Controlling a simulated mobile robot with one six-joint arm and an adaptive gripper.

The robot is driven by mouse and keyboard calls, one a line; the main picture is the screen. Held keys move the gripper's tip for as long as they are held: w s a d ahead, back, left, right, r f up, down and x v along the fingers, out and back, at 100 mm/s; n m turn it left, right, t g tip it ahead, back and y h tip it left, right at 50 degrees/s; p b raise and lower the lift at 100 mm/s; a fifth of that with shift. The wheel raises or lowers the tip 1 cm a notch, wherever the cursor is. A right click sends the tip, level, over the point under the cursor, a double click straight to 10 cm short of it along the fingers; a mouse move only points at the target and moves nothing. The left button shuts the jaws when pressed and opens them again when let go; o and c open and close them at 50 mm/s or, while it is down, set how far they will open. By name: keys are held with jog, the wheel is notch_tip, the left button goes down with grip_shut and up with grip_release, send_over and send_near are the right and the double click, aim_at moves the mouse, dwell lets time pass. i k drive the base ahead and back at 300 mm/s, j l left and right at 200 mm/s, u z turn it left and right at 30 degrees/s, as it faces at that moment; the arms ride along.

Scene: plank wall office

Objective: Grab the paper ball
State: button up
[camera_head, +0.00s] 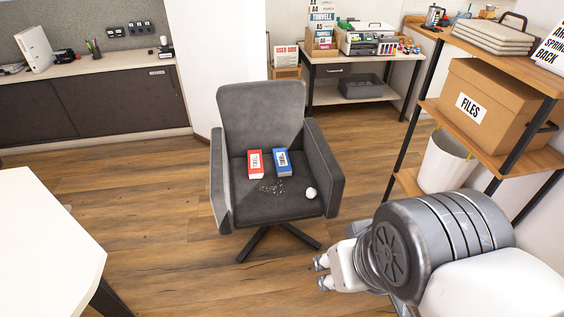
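A small white paper ball (311,193) lies on the seat of the grey office chair (262,105), near its front right edge. My gripper (321,273) is at the lower right, in front of the chair in the picture and apart from the ball. Its two fingers point left with a gap between them, and nothing shows between them.
A red box (255,163), a blue box (282,162) and small scattered bits (271,188) are on the seat. The chair's armrests (325,162) flank it. A white table (45,240) is at left, a shelf (530,155) at right. Wooden floor (165,215) lies clear between.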

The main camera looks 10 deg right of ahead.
aim_at(311, 193)
jog(key=i+l, duration=0.1)
jog(key=i, duration=1.6)
jog(key=l+z, duration=0.05)
jog(key=l, duration=0.05)
